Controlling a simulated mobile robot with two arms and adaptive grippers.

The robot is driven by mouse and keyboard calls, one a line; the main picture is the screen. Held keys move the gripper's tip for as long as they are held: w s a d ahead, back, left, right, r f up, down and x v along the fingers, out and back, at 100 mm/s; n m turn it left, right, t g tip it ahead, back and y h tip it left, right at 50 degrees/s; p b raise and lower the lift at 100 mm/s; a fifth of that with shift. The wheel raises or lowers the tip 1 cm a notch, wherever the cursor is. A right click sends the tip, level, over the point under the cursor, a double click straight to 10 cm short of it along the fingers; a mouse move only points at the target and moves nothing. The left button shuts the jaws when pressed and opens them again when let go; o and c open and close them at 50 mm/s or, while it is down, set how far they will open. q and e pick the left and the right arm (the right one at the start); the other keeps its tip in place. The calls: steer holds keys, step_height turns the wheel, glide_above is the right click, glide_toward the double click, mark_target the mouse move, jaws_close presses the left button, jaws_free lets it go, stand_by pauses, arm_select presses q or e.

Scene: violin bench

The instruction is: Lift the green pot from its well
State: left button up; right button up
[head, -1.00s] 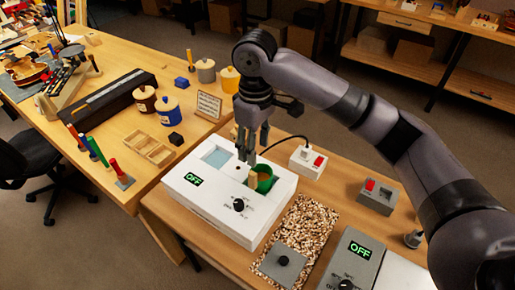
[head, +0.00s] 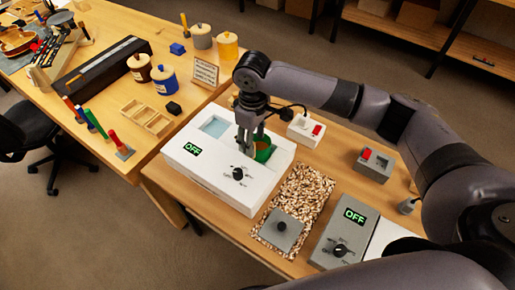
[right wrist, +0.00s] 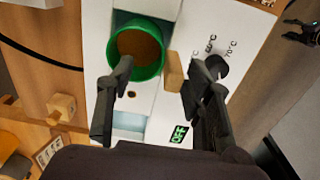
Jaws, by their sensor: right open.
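The green pot (head: 264,153) sits in a well at the right end of the white heater box (head: 215,186), its dial reading OFF on the display. In the right wrist view the pot (right wrist: 158,66) is round with brown contents, and its wooden handle (right wrist: 174,71) sticks out toward me. My right gripper (head: 251,143) is over the box at the pot's near left side, partly hiding it. In the right wrist view its open fingers (right wrist: 158,82) stand on either side of the handle, with gaps visible. My left gripper is not in view.
A second well (head: 215,127) lies left of the pot. A white switch box (head: 306,130) with a cable stands behind. A tray of wood chips (head: 304,190) and a grey control box (head: 346,235) are to the right. Jars (head: 164,80) and a sign (head: 205,72) stand on the left bench.

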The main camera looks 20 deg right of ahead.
mark_target(258, 146)
steer(key=shift+s+a+f, duration=0.1)
steer(key=shift+s+f, duration=0.1)
steer(key=shift+f, duration=0.2)
steer(key=f, duration=0.1)
steer(key=f+p, duration=0.1)
steer(key=f, duration=0.1)
steer(key=shift+s+a+f, duration=0.1)
steer(key=shift+a+f, duration=0.1)
steer(key=shift+f, duration=0.45)
steer(key=c, duration=0.4)
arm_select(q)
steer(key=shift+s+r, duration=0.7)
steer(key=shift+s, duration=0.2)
arm_select(e)
jaws_close()
